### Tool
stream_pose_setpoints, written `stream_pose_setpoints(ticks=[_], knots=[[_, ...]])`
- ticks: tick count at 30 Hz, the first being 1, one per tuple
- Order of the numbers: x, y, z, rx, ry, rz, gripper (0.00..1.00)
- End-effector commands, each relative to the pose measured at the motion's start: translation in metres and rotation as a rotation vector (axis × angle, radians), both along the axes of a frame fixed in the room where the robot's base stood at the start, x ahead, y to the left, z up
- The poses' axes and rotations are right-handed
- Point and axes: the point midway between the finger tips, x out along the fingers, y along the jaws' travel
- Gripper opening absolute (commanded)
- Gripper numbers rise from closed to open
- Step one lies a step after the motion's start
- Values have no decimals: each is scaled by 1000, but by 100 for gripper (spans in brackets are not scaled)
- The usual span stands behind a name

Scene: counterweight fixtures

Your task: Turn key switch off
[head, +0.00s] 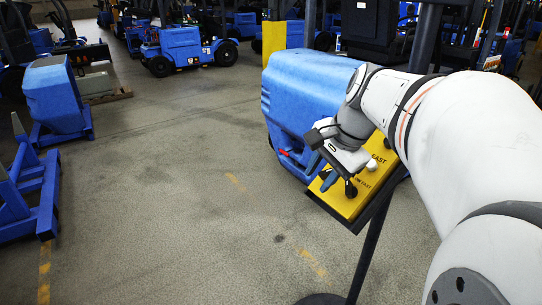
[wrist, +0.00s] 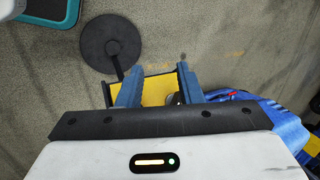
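A yellow panel (head: 345,202) with dark "FAST" lettering is tilted on a dark stand. My gripper (head: 322,171) is over the panel's left part in the head view. In the wrist view my gripper (wrist: 159,82) has its two blue-grey fingers spread apart, with the yellow panel (wrist: 156,92) showing between and beyond them. A small dark and grey part (wrist: 175,98) shows beside the right finger; I cannot tell whether it is the key switch or whether the finger touches it. A pale round knob (head: 372,164) sits on the panel. The key's position cannot be read.
The stand has a round dark base (wrist: 110,43). A blue machine (head: 310,90) stands close behind the panel. Blue frames (head: 35,190) stand at the far left, and a blue forklift (head: 185,48) at the back. The floor between is clear.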

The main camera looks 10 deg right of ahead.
Motion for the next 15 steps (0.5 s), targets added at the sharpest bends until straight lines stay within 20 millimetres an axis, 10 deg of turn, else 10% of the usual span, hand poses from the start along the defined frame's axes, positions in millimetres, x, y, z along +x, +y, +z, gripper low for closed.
stream_pose_setpoints(ticks=[6,15], knots=[[39,-69,-1,258,11,-426,33],[55,-78,-11,331,20,-523,33]])
